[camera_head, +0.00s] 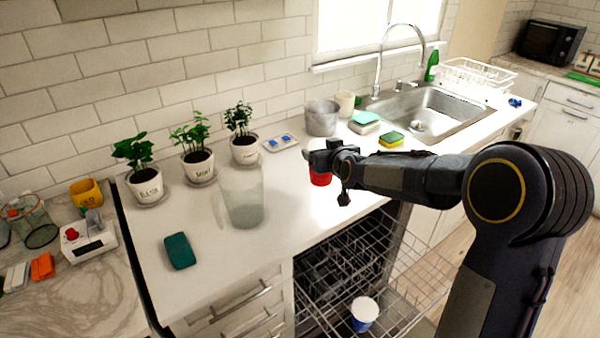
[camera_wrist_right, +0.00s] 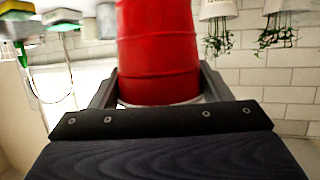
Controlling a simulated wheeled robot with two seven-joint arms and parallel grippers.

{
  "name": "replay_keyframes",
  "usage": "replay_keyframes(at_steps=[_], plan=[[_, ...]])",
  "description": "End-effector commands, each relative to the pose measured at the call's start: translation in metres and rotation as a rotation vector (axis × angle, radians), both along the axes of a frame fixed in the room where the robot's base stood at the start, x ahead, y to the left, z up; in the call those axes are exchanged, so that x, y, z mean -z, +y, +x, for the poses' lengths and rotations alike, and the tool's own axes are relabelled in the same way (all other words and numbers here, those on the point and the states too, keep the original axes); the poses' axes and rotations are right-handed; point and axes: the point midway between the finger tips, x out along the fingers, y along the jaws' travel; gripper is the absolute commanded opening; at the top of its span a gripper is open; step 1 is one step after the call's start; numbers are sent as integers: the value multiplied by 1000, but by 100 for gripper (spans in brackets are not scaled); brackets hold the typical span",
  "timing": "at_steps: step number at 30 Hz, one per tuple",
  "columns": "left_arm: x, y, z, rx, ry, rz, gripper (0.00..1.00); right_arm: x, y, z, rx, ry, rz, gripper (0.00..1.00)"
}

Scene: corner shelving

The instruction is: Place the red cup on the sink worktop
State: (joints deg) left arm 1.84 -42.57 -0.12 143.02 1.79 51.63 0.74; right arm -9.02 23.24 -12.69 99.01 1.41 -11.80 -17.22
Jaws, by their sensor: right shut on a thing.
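The red cup (camera_head: 320,177) is in my right gripper (camera_head: 333,158), above or at the front part of the white sink worktop (camera_head: 282,202). I cannot tell whether its base touches the surface. In the right wrist view the red cup (camera_wrist_right: 160,50) fills the space between the two fingers of the right gripper (camera_wrist_right: 158,88), which is shut on it. The gripper and arm hide part of the cup in the head view. The metal sink (camera_head: 428,112) is at the back right of the worktop. My left gripper is not in view.
A clear glass vase (camera_head: 241,195) and a green sponge (camera_head: 180,250) stand to the left. A grey pot (camera_head: 322,117) and sponges (camera_head: 391,139) lie behind. Below is an open dishwasher rack (camera_head: 345,255) with a blue-white tub (camera_head: 364,313).

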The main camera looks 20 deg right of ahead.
Motion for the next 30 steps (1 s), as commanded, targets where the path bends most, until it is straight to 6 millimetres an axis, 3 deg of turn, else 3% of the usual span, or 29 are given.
replay_keyframes(at_steps=[1,6,10,16,22,30], plan=[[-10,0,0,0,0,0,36,1,14,3,-6,4,-1,47],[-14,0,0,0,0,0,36,36,35,11,-2,6,-2,47],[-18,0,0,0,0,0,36,52,47,16,1,3,-1,47],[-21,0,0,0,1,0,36,65,58,19,0,2,-1,47],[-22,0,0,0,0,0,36,92,57,19,2,2,-1,47],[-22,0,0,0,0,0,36,95,57,19,1,-1,1,47]])
